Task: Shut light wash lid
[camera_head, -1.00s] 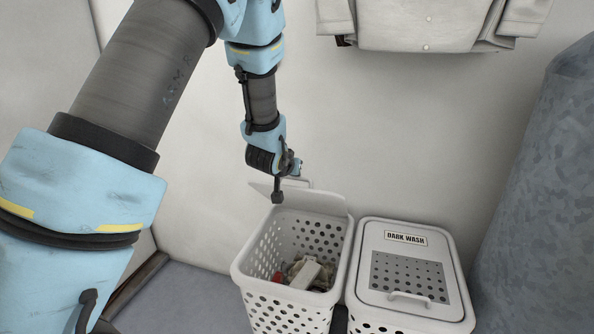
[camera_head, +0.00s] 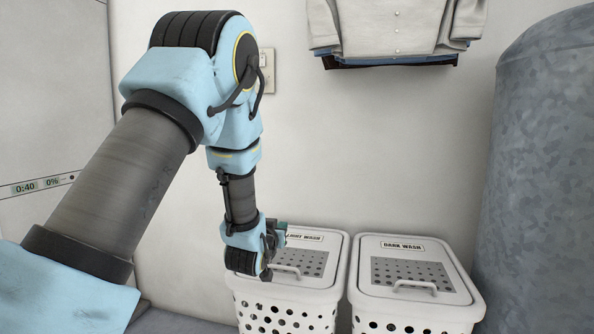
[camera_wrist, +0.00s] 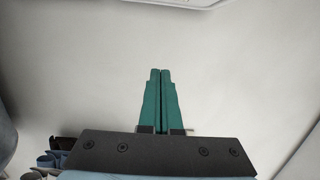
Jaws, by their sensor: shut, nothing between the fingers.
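The light wash lid (camera_head: 318,258) lies flat over the top of the white light wash basket (camera_head: 300,317), with its label, perforated panel and handle showing. It looks shut, and the basket's contents are hidden. My gripper (camera_head: 281,229) is at the lid's left part, its wrist covering the lid's left side and part of the label. I cannot tell whether it touches the lid. In the wrist view my green fingers (camera_wrist: 161,75) are together with nothing between them, in front of a plain pale surface.
The dark wash basket (camera_head: 412,318) stands close on the right, its lid (camera_head: 455,272) shut. A large grey metal cylinder (camera_head: 540,180) stands further right. Folded shirts (camera_head: 397,30) hang on the wall above. A wall switch (camera_head: 267,72) is behind my arm.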

